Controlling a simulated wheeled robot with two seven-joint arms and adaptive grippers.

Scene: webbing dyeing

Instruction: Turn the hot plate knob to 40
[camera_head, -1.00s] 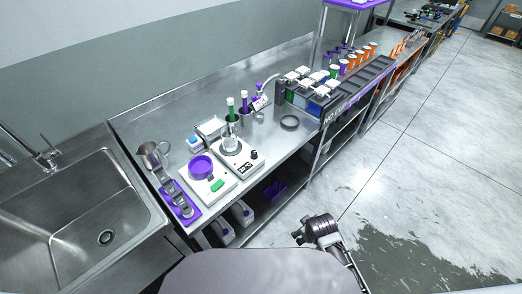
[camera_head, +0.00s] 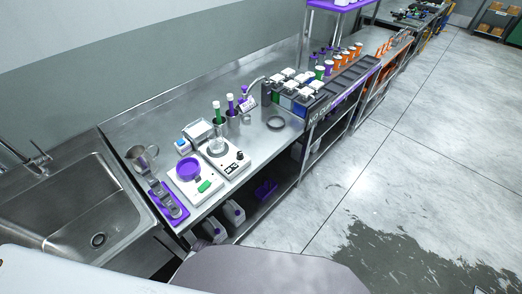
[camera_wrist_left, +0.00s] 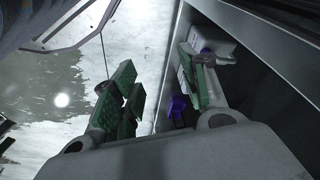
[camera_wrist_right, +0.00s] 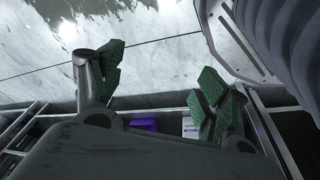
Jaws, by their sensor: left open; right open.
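The hot plate (camera_head: 213,171) is a white box on the steel bench in the head view, with a glass beaker (camera_head: 217,147) on its plate. Its dark knob (camera_head: 239,155) is on the front face, beside a small dark display (camera_head: 233,168). The knob's setting is too small to read. My left gripper (camera_wrist_left: 158,92) is open and empty in the left wrist view, with floor and a shelf below the bench behind it. My right gripper (camera_wrist_right: 158,82) is open and empty in the right wrist view, over the floor. Neither gripper shows in the head view.
Left of the hot plate are a white scale with a purple bowl (camera_head: 187,168), a purple tray (camera_head: 168,203) and a metal jug (camera_head: 142,157). Tubes (camera_head: 230,103) stand behind it. The sink (camera_head: 75,215) is at left.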

